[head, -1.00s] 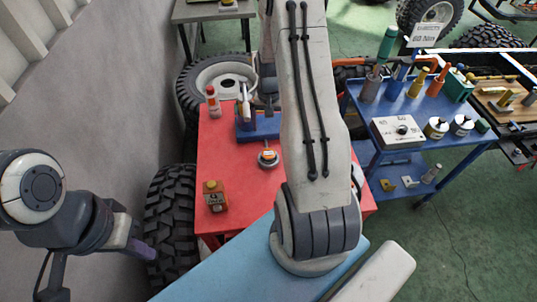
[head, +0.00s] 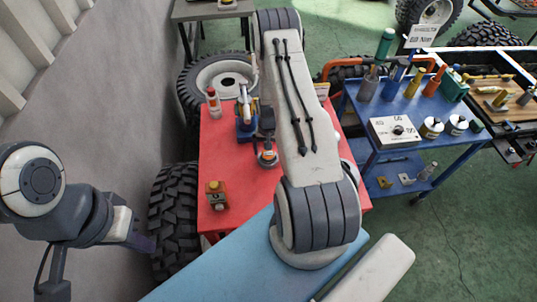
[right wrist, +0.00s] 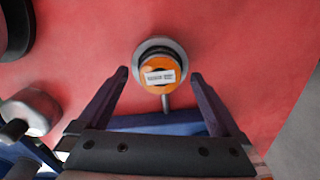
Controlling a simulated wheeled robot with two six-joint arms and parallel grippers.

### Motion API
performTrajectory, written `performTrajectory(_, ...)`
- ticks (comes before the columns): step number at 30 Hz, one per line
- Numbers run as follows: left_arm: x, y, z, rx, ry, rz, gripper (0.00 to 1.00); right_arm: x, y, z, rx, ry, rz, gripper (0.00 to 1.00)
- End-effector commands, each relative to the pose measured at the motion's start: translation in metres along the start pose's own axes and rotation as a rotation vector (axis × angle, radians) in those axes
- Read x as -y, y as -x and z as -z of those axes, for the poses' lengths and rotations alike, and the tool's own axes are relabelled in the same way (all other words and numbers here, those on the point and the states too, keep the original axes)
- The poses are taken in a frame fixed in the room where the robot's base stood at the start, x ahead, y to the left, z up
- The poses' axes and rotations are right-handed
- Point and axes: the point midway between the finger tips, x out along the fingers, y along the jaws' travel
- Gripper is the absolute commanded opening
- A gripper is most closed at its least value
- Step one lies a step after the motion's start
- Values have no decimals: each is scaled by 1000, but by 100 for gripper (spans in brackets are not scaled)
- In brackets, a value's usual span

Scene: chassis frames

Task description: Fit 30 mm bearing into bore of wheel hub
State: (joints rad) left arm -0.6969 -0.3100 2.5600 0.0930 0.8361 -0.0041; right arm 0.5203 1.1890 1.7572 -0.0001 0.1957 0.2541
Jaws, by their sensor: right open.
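A round grey part with an orange face and white label (head: 268,157) sits on the red table. It looks like the bearing, but I cannot be sure. My right gripper (head: 266,125) is open just above it. In the right wrist view the orange-faced part (right wrist: 160,72) lies between and slightly beyond the spread fingertips of my right gripper (right wrist: 159,76), untouched. A blue fixture (head: 246,128) stands beside my right gripper; I cannot make out the wheel hub's bore.
The red table (head: 235,175) also carries an orange-brown block (head: 217,194) and a red-and-white bottle (head: 213,102). A blue cart (head: 368,148) with tools and a grey box (head: 394,131) stands to the right. Tyres (head: 172,220) flank the table's left side.

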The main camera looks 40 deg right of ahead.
Motion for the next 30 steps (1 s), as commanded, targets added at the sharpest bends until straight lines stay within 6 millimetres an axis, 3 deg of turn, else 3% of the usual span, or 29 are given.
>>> performTrajectory(8,0,1,0,0,0,0,0,0,-3,0,-1,0,0,100)
performTrajectory(16,0,1,0,0,0,0,0,0,-3,0,0,0,0,1)
performTrajectory(30,0,-3,0,0,0,0,0,0,5,2,-4,0,1,0)
